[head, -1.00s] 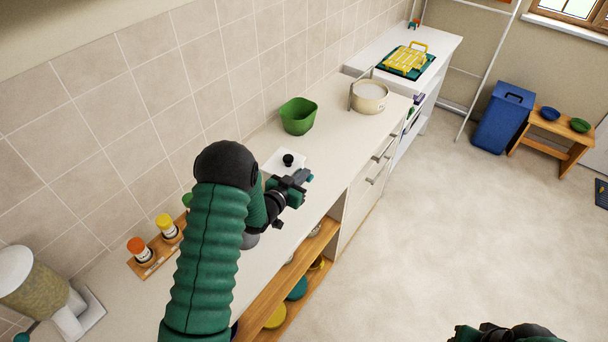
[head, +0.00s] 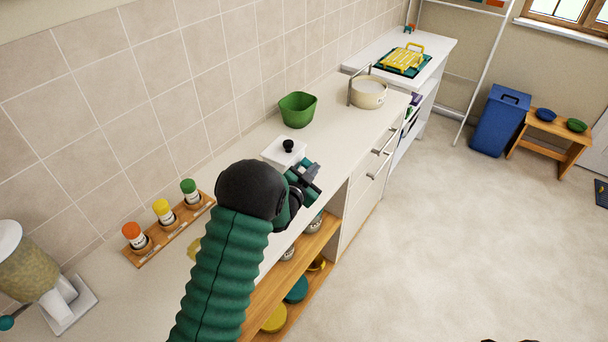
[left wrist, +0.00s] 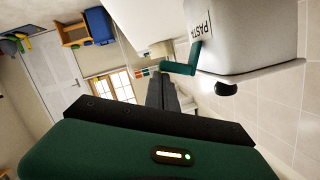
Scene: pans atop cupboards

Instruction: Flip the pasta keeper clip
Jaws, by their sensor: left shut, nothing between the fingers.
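A spice rack (head: 168,237) with several jars stands at the left by the wall. A green bowl (head: 298,110) and a pot (head: 368,93) are further along the counter. Open shelves (head: 290,265) lie below its front edge.

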